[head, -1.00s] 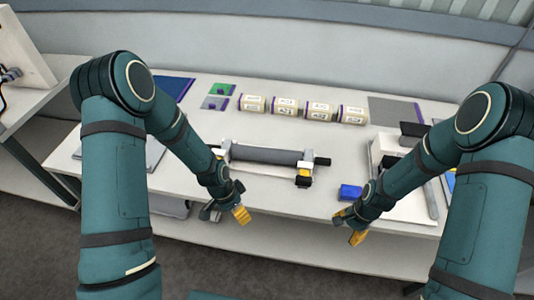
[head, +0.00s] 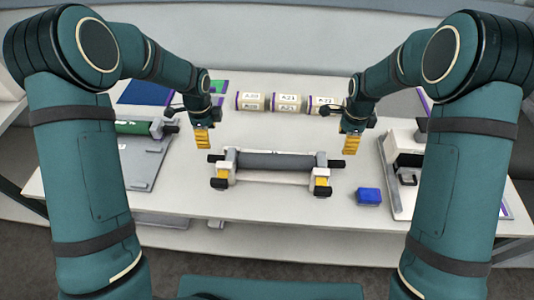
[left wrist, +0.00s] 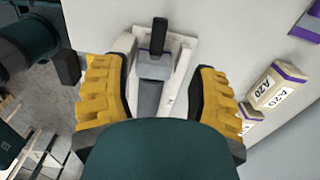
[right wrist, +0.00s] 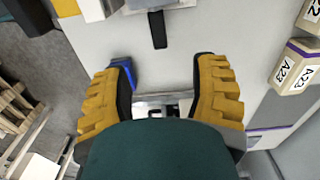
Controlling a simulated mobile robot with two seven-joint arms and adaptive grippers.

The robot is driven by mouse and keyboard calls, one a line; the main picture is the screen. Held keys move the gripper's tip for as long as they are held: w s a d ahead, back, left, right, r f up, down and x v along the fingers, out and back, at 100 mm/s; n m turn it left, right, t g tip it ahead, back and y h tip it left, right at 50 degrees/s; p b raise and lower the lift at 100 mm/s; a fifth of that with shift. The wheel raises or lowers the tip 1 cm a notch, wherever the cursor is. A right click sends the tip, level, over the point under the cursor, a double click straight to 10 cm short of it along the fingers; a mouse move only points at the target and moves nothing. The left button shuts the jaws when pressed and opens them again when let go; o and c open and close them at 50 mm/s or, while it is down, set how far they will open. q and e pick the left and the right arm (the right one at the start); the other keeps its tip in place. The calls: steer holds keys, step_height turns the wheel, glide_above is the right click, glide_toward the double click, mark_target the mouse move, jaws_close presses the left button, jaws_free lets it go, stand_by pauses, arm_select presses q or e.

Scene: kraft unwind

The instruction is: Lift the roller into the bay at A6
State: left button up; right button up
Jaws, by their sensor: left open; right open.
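A dark grey roller (head: 275,161) with black shaft ends lies level across a white stand (head: 270,182) with yellow-fitted posts. My left gripper (head: 203,139) is open and empty, above and just beyond the roller's left end. In the left wrist view the black shaft end (left wrist: 159,36) and part of the roller (left wrist: 149,98) show between and beyond its fingers. My right gripper (head: 352,144) is open and empty near the right end. In the right wrist view the black shaft end (right wrist: 158,29) lies beyond its fingers. No A6 label is readable.
Several labelled cream rolls, one marked A21 (head: 289,102), stand in a row behind the roller. A blue block (head: 368,196) lies front right, beside a white machine (head: 402,190). A green roller (head: 134,127) lies on a grey plate (head: 145,165) at left.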

mark_target(214, 157)
arm_select(q)
steer(key=shift+s+d+r, duration=0.15)
arm_select(e)
steer(key=shift+s+d+r, duration=0.1)
steer(key=shift+s+d, duration=0.05)
steer(key=shift+s, duration=0.05)
arm_select(q)
step_height(214, 157, down, 14)
steer(key=shift+r, duration=0.1)
arm_select(e)
step_height(214, 157, down, 14)
steer(key=shift+w+r, duration=0.1)
arm_select(q)
jaws_close()
arm_select(e)
jaws_close()
